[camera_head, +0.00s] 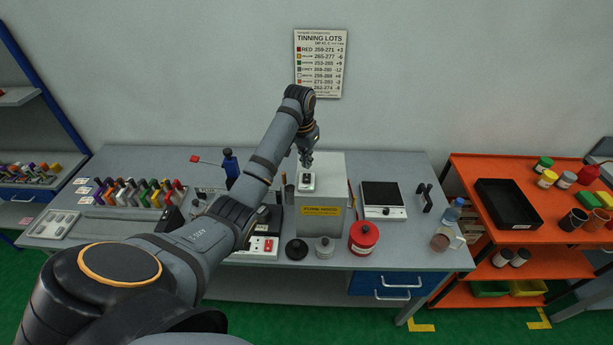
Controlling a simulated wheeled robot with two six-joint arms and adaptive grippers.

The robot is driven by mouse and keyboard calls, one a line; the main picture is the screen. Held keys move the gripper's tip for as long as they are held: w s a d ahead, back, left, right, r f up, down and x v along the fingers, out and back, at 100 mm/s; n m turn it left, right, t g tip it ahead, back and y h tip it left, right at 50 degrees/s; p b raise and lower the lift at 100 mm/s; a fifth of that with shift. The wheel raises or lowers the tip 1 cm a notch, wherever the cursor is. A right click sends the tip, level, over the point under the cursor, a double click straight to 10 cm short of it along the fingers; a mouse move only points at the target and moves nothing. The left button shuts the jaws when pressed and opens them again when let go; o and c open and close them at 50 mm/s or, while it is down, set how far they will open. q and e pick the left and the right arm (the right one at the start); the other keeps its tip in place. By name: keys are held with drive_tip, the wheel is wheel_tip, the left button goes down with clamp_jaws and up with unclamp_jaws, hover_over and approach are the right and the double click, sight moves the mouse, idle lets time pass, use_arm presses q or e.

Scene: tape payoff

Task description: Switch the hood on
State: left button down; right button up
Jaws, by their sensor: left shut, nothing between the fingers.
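A light grey box (335,175) with a yellow label (321,211) stands on the workbench and looks like the hood, though the label is too small to read. A small white switch-like unit (306,182) with a dark surround sits on its top near the left side. I cannot tell the switch's position. My left gripper (307,163) points down just above this unit, with its fingers shut and empty. I cannot tell whether the fingertips touch it. My left arm crosses the bench and hides part of the area left of the box. My right gripper is not in view.
A scale-like device (384,199) stands right of the box. A red jar (363,237), a grey jar (324,247) and a dark round piece (296,249) stand in front. A rack of coloured pieces (135,193) is at left. An orange shelf (470,180) is at right.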

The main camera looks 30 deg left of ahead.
sight(306, 175)
use_arm(q)
drive_tip(key=shift+r, duration=1.75)
drive_tip(key=shift+f, duration=0.1)
